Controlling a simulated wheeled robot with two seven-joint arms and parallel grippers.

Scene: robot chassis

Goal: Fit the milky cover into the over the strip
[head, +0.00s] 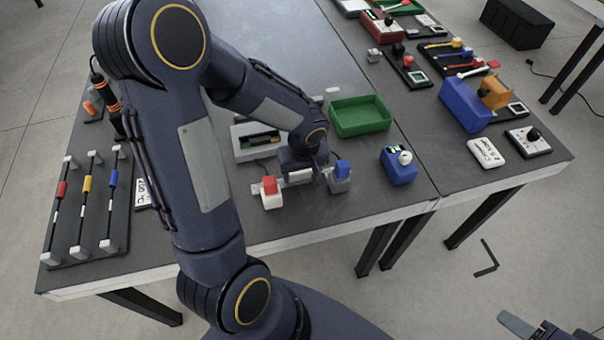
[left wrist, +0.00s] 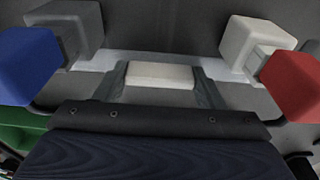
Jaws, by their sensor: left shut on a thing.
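The milky cover (left wrist: 160,75) is a short white block between my left gripper's two fingers. My left gripper (head: 299,178) is shut on it, low over the table's front part. The pale strip (left wrist: 215,68) runs behind the cover, between a grey block with a blue top (head: 342,168) and a white block with a red top (head: 270,185). In the left wrist view the cover lies across the strip's middle; whether it touches or is seated cannot be told. My right gripper (head: 530,328) is partly in view at the lower right, away from the table.
A green tray (head: 360,117) and a blue box with a white knob (head: 398,165) stand to the right. A grey device (head: 252,142) is behind my left gripper. A rack of rods (head: 85,205) lies at the left. The table's front edge is close.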

